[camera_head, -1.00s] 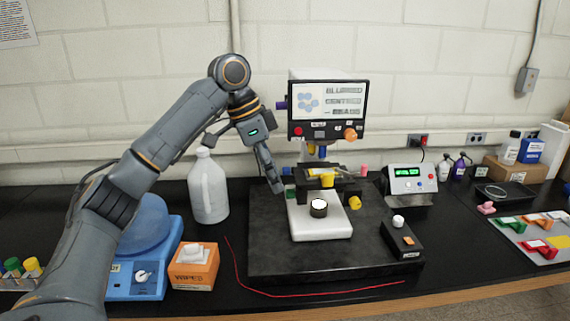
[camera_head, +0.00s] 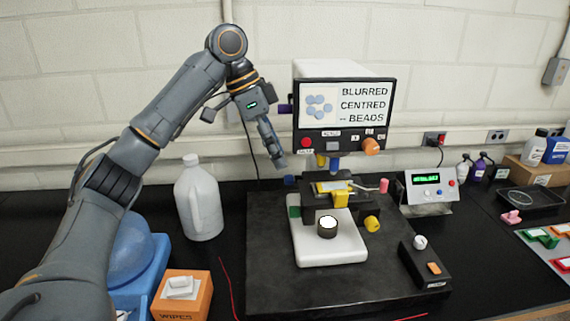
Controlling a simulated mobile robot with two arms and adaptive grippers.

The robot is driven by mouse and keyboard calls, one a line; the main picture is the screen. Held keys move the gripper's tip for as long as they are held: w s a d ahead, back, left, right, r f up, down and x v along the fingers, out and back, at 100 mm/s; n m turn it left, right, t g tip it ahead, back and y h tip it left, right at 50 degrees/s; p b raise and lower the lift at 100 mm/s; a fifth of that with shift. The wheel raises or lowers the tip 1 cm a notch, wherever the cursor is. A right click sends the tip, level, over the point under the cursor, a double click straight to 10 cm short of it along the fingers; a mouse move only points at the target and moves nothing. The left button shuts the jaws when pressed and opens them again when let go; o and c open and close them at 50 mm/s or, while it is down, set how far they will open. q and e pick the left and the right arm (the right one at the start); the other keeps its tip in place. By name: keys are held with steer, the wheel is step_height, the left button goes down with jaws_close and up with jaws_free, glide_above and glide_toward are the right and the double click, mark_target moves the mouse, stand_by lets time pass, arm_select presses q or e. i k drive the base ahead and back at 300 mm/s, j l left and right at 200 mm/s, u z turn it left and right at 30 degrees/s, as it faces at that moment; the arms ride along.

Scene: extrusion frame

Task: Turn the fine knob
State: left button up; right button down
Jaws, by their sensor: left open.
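The microscope's screen unit (camera_head: 345,118) reads "BLURRED", "CENTRED" and "BEADS" beside pale blue discs. An orange knob (camera_head: 371,146) is on its front and a purple knob (camera_head: 285,108) on its left side. Below, a yellow knob (camera_head: 372,224) sits at the right of the stand, and a green part (camera_head: 294,212) and a blue part (camera_head: 290,181) at the left. I cannot tell which one is the fine knob. My left gripper (camera_head: 278,158) is open and empty, pointing down in the picture just left of the screen's lower corner, above the blue part. My right gripper is not in view.
A white jug (camera_head: 198,200) stands left of the dark base plate (camera_head: 275,270). An orange wipes box (camera_head: 181,296) is at the front left. A black control box (camera_head: 425,262) and a meter with green digits (camera_head: 428,186) stand to the right. The wall is close behind.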

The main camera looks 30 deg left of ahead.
mark_target(290, 179)
steer(key=i+j, duration=0.7)
steer(key=j, duration=0.1)
